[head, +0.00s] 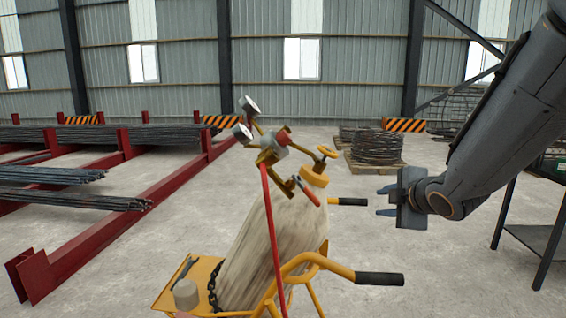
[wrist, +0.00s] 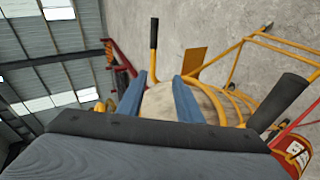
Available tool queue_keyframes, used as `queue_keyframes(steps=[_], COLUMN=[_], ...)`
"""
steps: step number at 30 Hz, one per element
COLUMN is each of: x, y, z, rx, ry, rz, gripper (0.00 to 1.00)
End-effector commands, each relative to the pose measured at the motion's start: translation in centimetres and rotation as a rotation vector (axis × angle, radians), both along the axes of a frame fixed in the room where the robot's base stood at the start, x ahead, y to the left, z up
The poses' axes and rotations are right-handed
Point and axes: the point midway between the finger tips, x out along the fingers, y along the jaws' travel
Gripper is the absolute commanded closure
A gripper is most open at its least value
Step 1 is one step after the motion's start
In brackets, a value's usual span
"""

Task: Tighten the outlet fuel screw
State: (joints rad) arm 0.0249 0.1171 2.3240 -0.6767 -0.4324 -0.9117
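A worn, pale gas cylinder (head: 262,245) leans on a yellow trolley. A brass regulator (head: 272,150) with two round gauges (head: 250,105) and a red knob (head: 284,137) sits at its top. A yellow handwheel (head: 327,152) and a red-handled part (head: 308,192) are beside it. I cannot tell which part is the outlet fuel screw. My gripper (head: 383,201) is open and empty, right of the cylinder top and apart from it, fingers pointing left. In the wrist view, the pale cylinder (wrist: 166,104) shows beyond and between the open fingers (wrist: 162,88).
The trolley's black handle grips (head: 379,278) stick out near my gripper; they also show in the wrist view (wrist: 154,34). A red hose (head: 271,235) hangs down from the regulator. Red racks with rebar (head: 75,175) stand left. Coiled wire (head: 376,147) lies behind on a pallet.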

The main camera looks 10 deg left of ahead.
Motion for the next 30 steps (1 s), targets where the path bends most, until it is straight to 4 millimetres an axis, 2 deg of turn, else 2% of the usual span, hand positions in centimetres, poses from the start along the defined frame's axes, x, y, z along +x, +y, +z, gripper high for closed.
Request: queue_keyframes(steps=[1, 2, 5, 8, 9, 12, 15, 19, 25, 30], x=[1.6, 2.2, 2.8, 1.4, 0.5, -2.5, -5.4, -8.0, -8.9, -8.8], y=[1.9, 3.1, 7.5, 11.5, 12.9, 15.4, 16.6, 17.0, 18.1, 20.6], z=[1.8, 3.0, 6.7, 9.7, 10.5, 12.1, 12.8, 13.2, 13.5, 13.6], rx=[-0.091, -0.149, -0.335, -0.5, -0.555, -0.662, -0.718, -0.744, -0.747, -0.745], ry=[-0.122, -0.2, -0.471, -0.759, -0.874, -1.15, -1.374, -1.556, -1.623, -1.622], rz=[0.144, 0.233, 0.518, 0.78, 0.874, 1.072, 1.206, 1.298, 1.328, 1.328], gripper=[0.68, 0.68, 0.68, 0.68, 0.68, 0.68, 0.68, 0.68, 0.68, 0.68])
